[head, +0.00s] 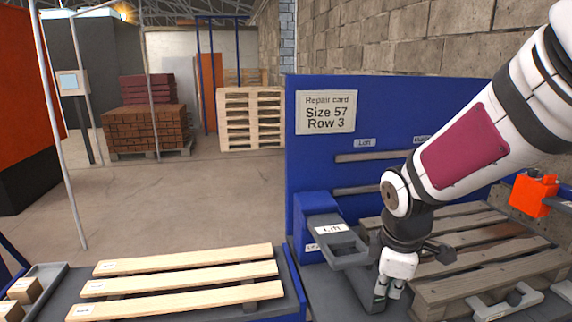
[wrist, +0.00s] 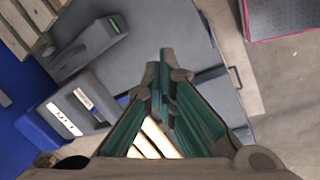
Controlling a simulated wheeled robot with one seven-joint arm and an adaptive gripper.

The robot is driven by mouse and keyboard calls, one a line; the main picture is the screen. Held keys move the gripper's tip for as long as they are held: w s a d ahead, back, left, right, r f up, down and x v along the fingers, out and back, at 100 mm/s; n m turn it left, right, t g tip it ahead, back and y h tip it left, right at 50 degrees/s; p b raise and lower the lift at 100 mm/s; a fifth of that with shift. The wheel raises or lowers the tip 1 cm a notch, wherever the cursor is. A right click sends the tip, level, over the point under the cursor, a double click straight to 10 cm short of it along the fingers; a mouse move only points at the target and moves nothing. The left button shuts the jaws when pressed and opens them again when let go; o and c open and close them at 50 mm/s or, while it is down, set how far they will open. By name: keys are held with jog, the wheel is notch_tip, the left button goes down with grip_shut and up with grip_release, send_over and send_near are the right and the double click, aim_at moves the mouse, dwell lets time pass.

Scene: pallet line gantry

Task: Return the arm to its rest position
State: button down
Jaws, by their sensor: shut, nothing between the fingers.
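My gripper (head: 388,290) shows low in the head view, at the end of my white arm, pointing down beside the blue station's lift handle. It is shut and empty. In the wrist view its green-padded fingers (wrist: 163,85) meet at the tips above a grey surface. The grey lift handle (head: 345,245) with a "Lift" label is just left of the gripper in the head view; a grey handle part with a white label (wrist: 75,110) shows at the left of the wrist view. Whether the gripper touches anything is hard to tell.
A worn pallet (head: 480,245) lies right of and behind my gripper, with an orange block (head: 534,195) at its far side. Light slats (head: 180,285) lie on the left bench. A blue panel with a repair card (head: 325,112) stands behind. Open floor (head: 190,200) lies left.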

jog(key=s+r+m+t, duration=0.1)
jog(key=s+r+m, duration=0.4)
jog(key=s+m, duration=0.2)
jog(key=s+r+m+t+y, duration=0.1)
jog(key=s+r+m, duration=0.5)
jog(key=s, duration=0.4)
jog(key=shift+s+a+r+m, duration=0.2)
jog(key=shift+s+r+m, duration=0.1)
jog(key=shift+m, duration=0.1)
